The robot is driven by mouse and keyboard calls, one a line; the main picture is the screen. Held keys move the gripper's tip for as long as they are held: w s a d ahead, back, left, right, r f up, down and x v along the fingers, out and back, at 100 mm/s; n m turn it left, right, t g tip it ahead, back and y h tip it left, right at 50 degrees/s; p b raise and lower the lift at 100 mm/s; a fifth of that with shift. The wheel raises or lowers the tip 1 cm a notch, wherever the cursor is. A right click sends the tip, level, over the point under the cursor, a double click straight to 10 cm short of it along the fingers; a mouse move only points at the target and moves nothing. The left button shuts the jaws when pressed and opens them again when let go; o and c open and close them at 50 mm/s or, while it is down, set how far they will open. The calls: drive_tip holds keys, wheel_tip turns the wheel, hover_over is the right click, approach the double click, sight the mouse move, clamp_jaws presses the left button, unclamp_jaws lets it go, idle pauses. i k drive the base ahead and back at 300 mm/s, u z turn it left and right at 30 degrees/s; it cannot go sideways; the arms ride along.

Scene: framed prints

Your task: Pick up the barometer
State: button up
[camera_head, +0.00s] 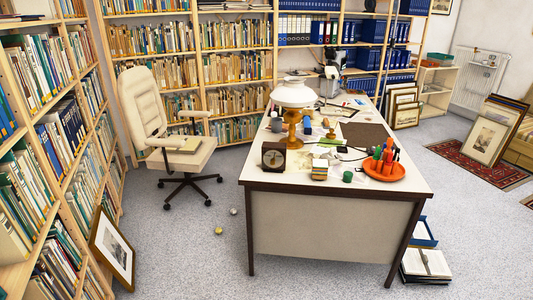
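A small dark brown box with a round face, which looks like the barometer (273,156), stands upright at the near left corner of the white-topped desk (265,183). The markings on its face are too small to read, so I cannot be sure that it is a barometer and not a clock. Its front faces my camera and nothing covers it. A lamp (294,94) with a white shade and an orange-brown base stands just behind it to the right. My gripper is not in view.
Small balls (219,230) lie on the floor. A framed print (112,249) leans at left. Carpet before the desk is clear.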

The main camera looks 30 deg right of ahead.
sight(278, 151)
drive_tip(key=u, duration=0.05)
drive_tip(key=i, duration=0.15)
drive_tip(key=z, duration=0.95)
drive_tip(key=k, duration=0.15)
drive_tip(key=u, duration=2.55)
drive_tip(key=k, duration=0.15)
drive_tip(key=u, duration=1.95)
drive_tip(key=k, duration=0.85)
